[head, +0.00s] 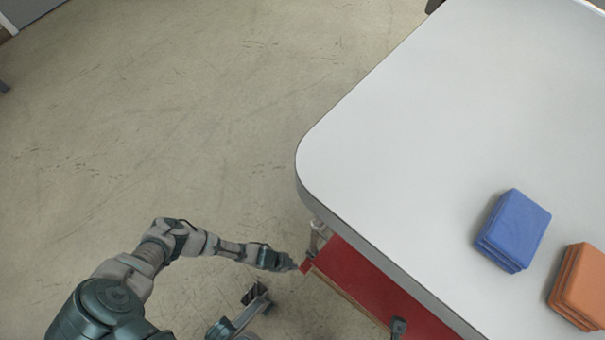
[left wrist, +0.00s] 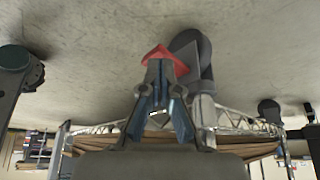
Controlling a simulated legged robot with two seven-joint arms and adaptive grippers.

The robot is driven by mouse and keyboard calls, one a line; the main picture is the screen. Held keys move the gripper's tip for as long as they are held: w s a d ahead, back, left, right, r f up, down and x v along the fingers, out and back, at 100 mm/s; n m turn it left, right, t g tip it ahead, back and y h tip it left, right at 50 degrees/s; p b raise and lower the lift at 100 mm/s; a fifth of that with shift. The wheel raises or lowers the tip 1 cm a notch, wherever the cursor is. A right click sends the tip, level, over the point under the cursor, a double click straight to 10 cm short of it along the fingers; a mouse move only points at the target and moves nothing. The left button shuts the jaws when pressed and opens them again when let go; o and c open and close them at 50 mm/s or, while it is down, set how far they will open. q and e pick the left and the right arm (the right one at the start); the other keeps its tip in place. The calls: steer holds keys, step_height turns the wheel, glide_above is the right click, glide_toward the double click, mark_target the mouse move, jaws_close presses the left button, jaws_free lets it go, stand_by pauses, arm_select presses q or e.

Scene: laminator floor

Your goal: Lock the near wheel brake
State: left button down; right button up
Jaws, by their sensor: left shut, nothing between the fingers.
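The near wheel (left wrist: 193,48) is a dark grey caster under the corner of the white-topped table (head: 430,120). A red brake tab (left wrist: 165,60) sits beside this wheel in the left wrist view. In the head view, a small red piece (head: 306,266) shows at the tip of my left gripper (head: 292,265), below the table corner. My left gripper is shut and empty, with its fingertips (left wrist: 160,72) right at the red tab. I cannot tell whether they touch it. The tabletop hides the wheel in the head view.
A red lower shelf (head: 375,285) lies under the table edge. Blue pads (head: 513,228) and orange pads (head: 582,285) are stacked on the tabletop. Another caster (left wrist: 269,109) stands farther off. The floor (head: 170,110) left of the table is clear.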

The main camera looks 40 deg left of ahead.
arm_select(q)
steer(key=shift+f, duration=0.1)
steer(key=v, duration=1.2)
